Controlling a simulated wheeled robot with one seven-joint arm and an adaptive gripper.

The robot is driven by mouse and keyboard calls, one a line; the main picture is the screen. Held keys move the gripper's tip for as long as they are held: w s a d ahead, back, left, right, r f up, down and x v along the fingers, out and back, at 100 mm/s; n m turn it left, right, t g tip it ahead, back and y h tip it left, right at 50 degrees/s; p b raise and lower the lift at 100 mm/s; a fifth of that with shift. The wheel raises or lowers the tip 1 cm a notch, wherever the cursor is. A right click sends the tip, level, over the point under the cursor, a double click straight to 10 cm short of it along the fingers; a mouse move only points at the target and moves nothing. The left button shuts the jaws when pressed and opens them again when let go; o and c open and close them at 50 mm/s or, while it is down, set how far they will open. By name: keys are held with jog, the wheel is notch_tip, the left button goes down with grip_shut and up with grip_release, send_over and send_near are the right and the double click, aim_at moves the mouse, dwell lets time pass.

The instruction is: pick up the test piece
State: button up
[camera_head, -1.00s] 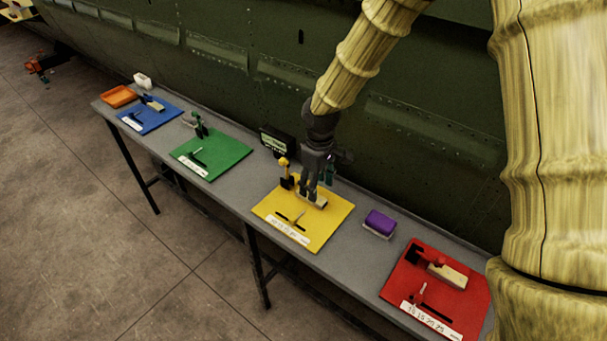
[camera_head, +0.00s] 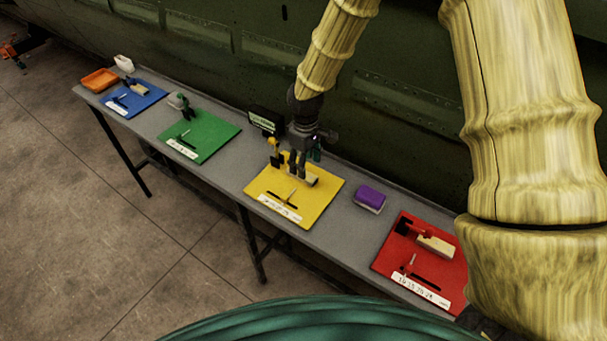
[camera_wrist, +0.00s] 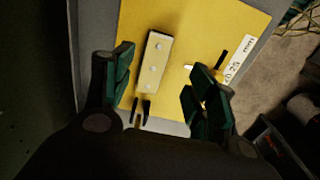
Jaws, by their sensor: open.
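The test piece appears to be a pale beige block (camera_head: 311,180) on the yellow mat (camera_head: 318,200). Nothing is held. Contact cannot be told.
A yellow-topped clamp (camera_head: 274,148) stands just left of my fingers. Its dark prongs seem to show in the wrist view (camera_wrist: 141,112). A purple-topped block (camera_head: 370,197) lies right, before the red mat (camera_head: 450,272). The green mat (camera_head: 215,130) is left.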

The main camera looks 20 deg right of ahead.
aim_at(311, 180)
jog(key=w+f, duration=0.1)
jog(key=w+f+p, duration=0.1)
jog(key=f, duration=0.1)
jog(key=shift+w+a, duration=0.15)
jog(key=shift+w, duration=0.2)
jog(key=shift+w+f, duration=0.15)
jog(key=shift+f, duration=0.25)
jog(key=shift+s+a+f+p, duration=0.1)
jog(key=shift+s+f+p, duration=0.3)
jog(key=shift+f+p, duration=0.15)
jog(key=shift+s, duration=0.7)
jog(key=shift+w+f, duration=0.7)
jog(key=shift+s+r, duration=0.3)
jog(key=c, duration=1.1)
jog(key=shift+w+f, duration=0.1)
